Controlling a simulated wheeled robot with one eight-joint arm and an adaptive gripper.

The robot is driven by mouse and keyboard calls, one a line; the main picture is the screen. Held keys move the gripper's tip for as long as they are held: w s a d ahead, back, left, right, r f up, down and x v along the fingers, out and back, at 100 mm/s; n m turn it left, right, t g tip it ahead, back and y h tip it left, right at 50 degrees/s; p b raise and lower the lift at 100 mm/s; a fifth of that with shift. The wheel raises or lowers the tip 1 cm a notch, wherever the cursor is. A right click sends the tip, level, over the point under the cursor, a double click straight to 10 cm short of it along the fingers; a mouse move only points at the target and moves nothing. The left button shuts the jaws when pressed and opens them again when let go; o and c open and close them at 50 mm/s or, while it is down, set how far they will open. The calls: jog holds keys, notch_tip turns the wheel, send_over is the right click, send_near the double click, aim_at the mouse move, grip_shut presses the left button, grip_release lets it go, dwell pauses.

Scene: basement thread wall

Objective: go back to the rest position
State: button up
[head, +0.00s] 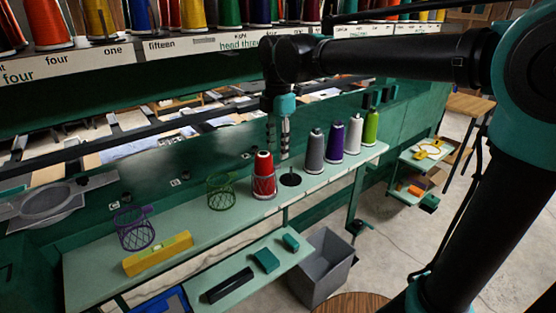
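My gripper (278,138) hangs fingers down from my arm, above the pale green shelf (205,232). Its two fingers stand apart with a narrow gap between them, and nothing shows in the gap. A red thread cone (263,166) stands upright on the shelf just below and left of the fingers, apart from them, with red wire around its lower part. A dark round disc (290,180) lies on the shelf below the fingers.
Grey (314,152), purple (335,143), white (353,136) and lime (371,128) cones stand right of the disc. Green (220,191) and purple (134,228) wire baskets and a yellow level (157,253) are left. An upper rack (230,42) of cones is close to my arm.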

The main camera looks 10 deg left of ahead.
notch_tip(320, 180, up, 5)
jog(key=w+d+f+m+t, duration=0.2)
jog(key=d+f+m, duration=1.4)
jog(key=d, duration=0.4)
jog(key=s+d+f+m+t, duration=0.2)
jog(key=s+d+f+m, duration=0.8)
jog(key=d+f, duration=0.3)
jog(key=shift+d+f+m, duration=0.2)
jog(key=shift+d+m, duration=0.05)
jog(key=shift+m, duration=0.45)
